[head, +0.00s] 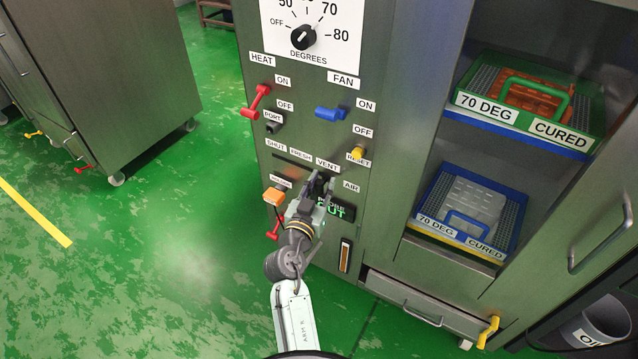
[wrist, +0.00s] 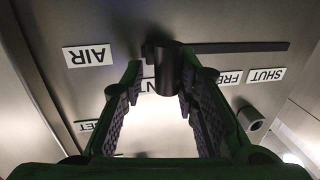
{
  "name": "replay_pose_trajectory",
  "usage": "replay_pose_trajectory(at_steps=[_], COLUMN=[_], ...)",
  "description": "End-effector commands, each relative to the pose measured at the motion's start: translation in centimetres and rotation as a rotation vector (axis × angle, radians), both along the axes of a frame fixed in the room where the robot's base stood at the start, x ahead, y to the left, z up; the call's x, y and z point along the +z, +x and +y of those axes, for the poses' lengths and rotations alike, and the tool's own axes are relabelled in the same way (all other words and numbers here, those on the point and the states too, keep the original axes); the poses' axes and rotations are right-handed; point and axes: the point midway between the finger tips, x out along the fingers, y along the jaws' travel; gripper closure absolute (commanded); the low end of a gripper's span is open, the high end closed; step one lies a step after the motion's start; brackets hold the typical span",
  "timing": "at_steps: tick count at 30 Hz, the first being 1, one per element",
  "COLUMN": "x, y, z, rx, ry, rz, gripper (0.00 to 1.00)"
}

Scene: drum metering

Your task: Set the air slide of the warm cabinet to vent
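The air slide's dark round knob (wrist: 168,65) stands at the VENT end of its slot (wrist: 240,47) in the wrist view, which shows the labels upside down. The VENT label (wrist: 149,85) is beside the knob, partly hidden. My gripper (wrist: 163,75) is open, with one finger on each side of the knob; I cannot tell whether either finger touches it. In the head view, my gripper (head: 319,184) is at the VENT label (head: 327,164) on the warm cabinet (head: 378,200) and hides the knob. The slot runs left towards SHUT (head: 276,146).
Trays (head: 483,195) stand in the open bay at right.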

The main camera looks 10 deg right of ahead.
Motion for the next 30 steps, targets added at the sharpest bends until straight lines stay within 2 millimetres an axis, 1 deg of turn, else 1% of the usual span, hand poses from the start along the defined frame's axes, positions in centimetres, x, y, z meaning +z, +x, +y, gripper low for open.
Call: replay_pose_trajectory(at_steps=[1, 4, 14, 17, 24, 27, 30], x=[0.0, 0.0, 0.0, 0.0, 0.0, 0.0, 0.0], y=[0.0, 0.0, -0.2, -1.2, -4.9, -6.0, -6.6], z=[0.0, 0.0, 0.3, 0.7, 2.3, 2.9, 3.2], rx=[-0.001, 0.001, 0.004, 0.004, 0.004, 0.003, 0.003], ry=[0.0, 0.0, 0.0, -0.001, 0.0, 0.0, 0.0], rz=[0.0, 0.0, -0.001, 0.0, 0.0, 0.0, -0.001], gripper=[0.68, 0.62, 0.62, 0.62, 0.62, 0.62, 0.62])
